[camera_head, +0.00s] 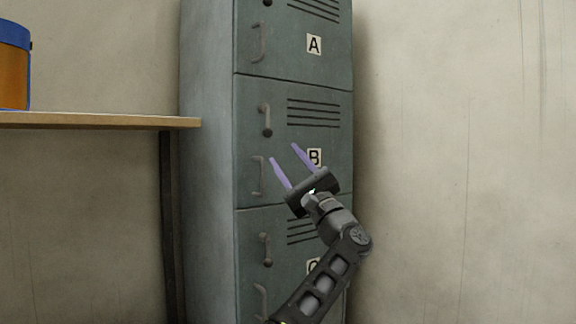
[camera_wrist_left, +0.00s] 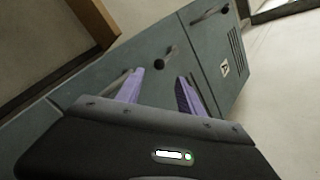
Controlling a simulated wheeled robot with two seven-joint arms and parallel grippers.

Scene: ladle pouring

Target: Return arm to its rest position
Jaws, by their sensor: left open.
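My left gripper (camera_head: 283,151) is raised in front of the grey-green locker (camera_head: 262,185). Its two purple fingers are spread apart with nothing between them, and they point up and to the left across door B. In the left wrist view, the open fingers (camera_wrist_left: 160,75) show against the locker doors (camera_wrist_left: 150,50). I cannot tell how far the fingertips are from the locker face, and no contact is clear. My right gripper is not in view.
The locker has doors labelled A (camera_head: 314,45), B and C, with protruding handles (camera_head: 265,118). A wooden shelf or tabletop (camera_head: 100,121) stands at left, bearing an orange and blue container (camera_head: 14,75). Bare wall (camera_head: 465,160) fills the right side.

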